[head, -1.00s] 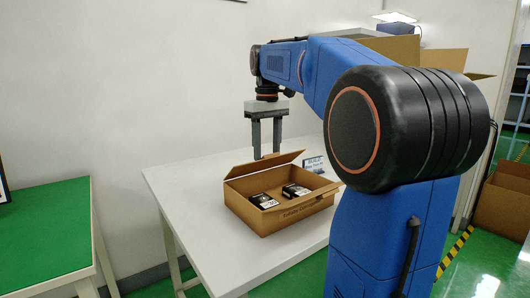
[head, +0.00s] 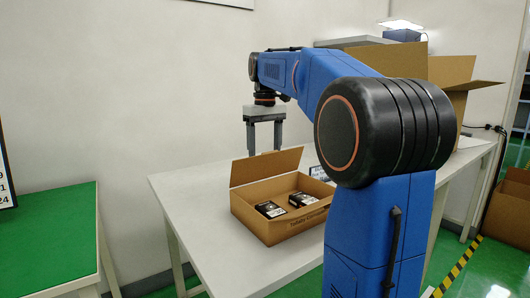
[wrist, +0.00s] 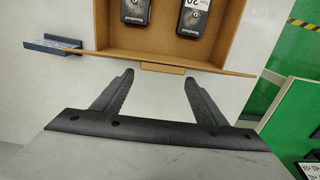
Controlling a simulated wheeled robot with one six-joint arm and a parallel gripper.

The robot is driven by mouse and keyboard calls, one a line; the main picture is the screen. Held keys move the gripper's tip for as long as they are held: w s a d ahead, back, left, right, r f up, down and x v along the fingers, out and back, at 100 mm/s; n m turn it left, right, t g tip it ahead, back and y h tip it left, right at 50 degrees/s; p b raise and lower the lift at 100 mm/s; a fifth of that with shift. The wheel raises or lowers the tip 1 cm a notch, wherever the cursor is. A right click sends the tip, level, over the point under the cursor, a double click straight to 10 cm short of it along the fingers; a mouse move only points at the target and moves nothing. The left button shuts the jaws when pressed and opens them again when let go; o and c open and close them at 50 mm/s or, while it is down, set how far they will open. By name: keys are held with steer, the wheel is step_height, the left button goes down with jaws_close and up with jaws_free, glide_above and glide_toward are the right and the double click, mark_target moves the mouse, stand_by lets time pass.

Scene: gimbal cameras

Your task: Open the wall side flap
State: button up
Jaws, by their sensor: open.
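An open cardboard box (head: 280,228) sits on the white table. Its wall side flap (head: 265,168) stands up roughly upright along the back edge. In the wrist view the flap (wrist: 165,66) shows nearly edge-on as a thin brown strip with a small tab. My gripper (head: 265,148) points down on the wall side of the flap; its jaws are open and empty. In the head view the fingertips are partly hidden behind the flap. In the wrist view the fingertips (wrist: 159,76) are close to the flap's outer side; whether they touch it I cannot tell.
Two dark packaged items (head: 270,209) lie inside the box. A small blue sign stand (wrist: 50,45) is on the table beside it. A larger open carton (head: 420,67) stands at the right. The white table (head: 178,200) is clear left of the box.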

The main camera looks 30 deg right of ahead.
step_height(320, 180, up, 12)
stand_by(0.6)
steer(key=shift+c, duration=0.6)
